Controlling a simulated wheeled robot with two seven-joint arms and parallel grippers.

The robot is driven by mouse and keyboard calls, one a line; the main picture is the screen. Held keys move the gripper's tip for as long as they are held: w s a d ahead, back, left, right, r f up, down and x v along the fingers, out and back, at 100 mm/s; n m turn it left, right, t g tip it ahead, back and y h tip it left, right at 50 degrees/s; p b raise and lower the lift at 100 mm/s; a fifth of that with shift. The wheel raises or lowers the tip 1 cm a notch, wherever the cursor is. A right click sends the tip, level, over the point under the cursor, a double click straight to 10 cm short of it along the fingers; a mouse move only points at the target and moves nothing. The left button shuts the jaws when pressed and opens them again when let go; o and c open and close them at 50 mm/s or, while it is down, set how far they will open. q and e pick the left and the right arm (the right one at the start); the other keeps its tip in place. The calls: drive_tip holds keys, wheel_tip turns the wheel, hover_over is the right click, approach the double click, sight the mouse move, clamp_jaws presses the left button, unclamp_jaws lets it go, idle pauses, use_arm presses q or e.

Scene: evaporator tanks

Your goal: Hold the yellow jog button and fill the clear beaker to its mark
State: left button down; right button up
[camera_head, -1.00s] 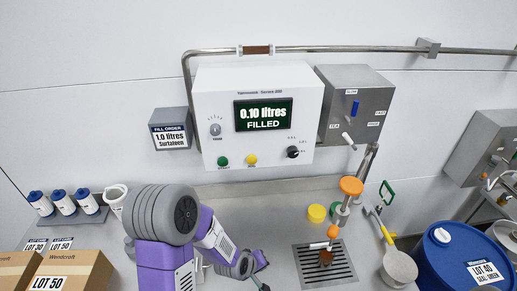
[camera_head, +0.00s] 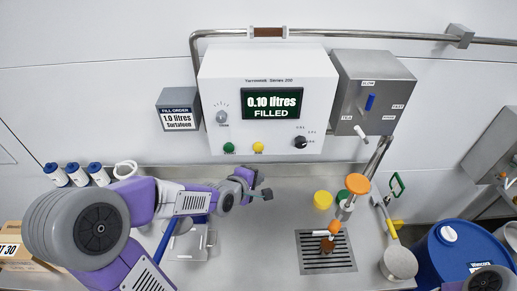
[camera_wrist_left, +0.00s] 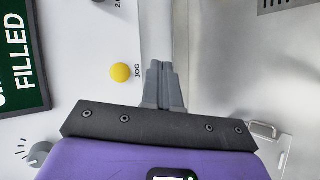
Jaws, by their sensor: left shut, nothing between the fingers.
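The yellow jog button (camera_head: 258,147) is on the lower front of the white control box (camera_head: 225,90); it also shows in the left wrist view (camera_wrist_left: 121,72), labelled JOG. The display (camera_head: 271,104) reads 0.10 litres FILLED. My left gripper (camera_head: 263,193) is shut and empty, below the button and apart from it. In the left wrist view its fingertips (camera_wrist_left: 161,64) are together, to the right of the button. My right gripper is not in view.
A green button (camera_head: 229,148) and black knob (camera_head: 300,142) flank the yellow one. The order sign (camera_head: 179,120) reads 1.0 litres Surfaleen. An orange-topped valve (camera_head: 357,183) stands over the drain grate (camera_head: 340,262).

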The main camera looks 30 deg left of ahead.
sight(258, 147)
use_arm(q)
drive_tip(key=w+a, duration=0.4)
drive_tip(key=w, duration=0.3)
drive_tip(key=shift+w+a+p, duration=0.25)
drive_tip(key=shift+p, duration=0.1)
idle(0.4)
idle(1.5)
drive_tip(key=shift+w+a+p, duration=0.2)
drive_tip(key=shift+w+p, duration=0.2)
drive_tip(key=shift+p, duration=0.2)
